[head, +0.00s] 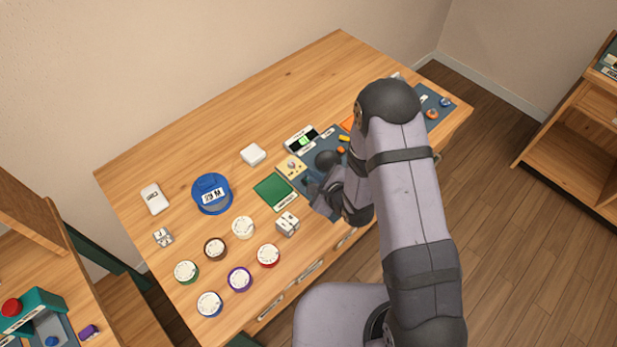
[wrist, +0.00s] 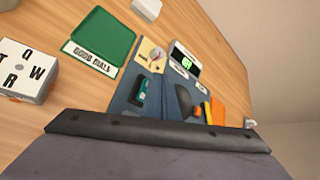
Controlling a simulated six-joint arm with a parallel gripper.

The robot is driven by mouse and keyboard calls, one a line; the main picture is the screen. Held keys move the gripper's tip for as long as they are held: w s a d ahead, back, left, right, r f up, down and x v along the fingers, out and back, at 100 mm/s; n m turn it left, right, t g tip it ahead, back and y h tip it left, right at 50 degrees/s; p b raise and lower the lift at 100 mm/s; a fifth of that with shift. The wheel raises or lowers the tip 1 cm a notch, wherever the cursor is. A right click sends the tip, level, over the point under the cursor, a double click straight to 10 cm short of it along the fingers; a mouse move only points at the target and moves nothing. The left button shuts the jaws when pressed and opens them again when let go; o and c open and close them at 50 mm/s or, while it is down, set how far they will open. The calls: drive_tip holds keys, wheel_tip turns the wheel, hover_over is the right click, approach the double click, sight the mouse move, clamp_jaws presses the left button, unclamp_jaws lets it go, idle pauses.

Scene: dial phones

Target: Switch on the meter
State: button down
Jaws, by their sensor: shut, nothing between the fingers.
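A small meter-like box (head: 301,139) with a white body, dark face and lit green display stands at the back of the blue-grey mat. It also shows in the wrist view (wrist: 184,60), where its display text is too small to read surely. Beside it is a cream plate (head: 291,166) with a small grey knob, also in the wrist view (wrist: 150,55). My gripper (head: 320,195) is shut and empty, low over the mat's near left part, apart from the meter. My arm hides part of the mat.
A green pad (head: 275,192) labelled "GOOD DIALS" (wrist: 92,60) lies left of the mat. A black round object (head: 327,158) stands near my gripper. The table's back is clear.

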drive_tip(key=shift+f, duration=0.15)
idle(0.7)
drive_tip(key=shift+w+a+f+b, duration=0.1)
drive_tip(key=shift+f+b, duration=0.2)
drive_tip(key=shift+b, duration=0.1)
drive_tip(key=shift+f+b, duration=0.3)
drive_tip(key=shift+f, duration=0.05)
idle(0.6)
drive_tip(key=shift+r, duration=0.1)
drive_tip(key=shift+r+p, duration=0.7)
drive_tip(key=shift+r, duration=0.05)
drive_tip(key=shift+r, duration=0.1)
drive_tip(key=r+p, duration=0.4)
drive_tip(key=shift+s+d+r, duration=0.35)
drive_tip(key=shift+s+d, duration=0.05)
idle(0.6)
